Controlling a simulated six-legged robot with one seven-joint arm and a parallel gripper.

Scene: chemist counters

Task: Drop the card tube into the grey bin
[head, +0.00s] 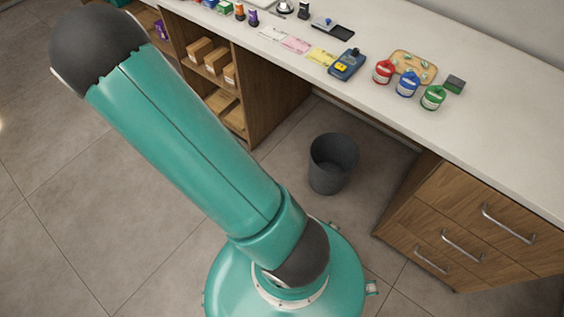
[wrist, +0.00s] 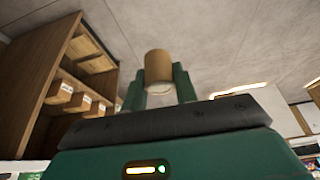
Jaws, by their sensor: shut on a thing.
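In the wrist view my gripper (wrist: 159,92) is shut on the card tube (wrist: 158,66), a short brown cylinder held between two green fingers. A pale round end of the tube shows low between the fingers. The grey bin (head: 322,178) stands on the floor in the head view, under the counter and between the shelves and the drawers. It is open at the top, and the part of its inside that shows looks empty. My gripper and the tube are not in the head view, and the bin is not in the wrist view.
The white counter (head: 480,130) runs above and behind the bin, with red, blue and green jars (head: 407,84) and a blue device (head: 347,64) on it. Wooden drawers (head: 455,225) stand right of the bin, open shelves (head: 215,65) left. The floor in front is clear.

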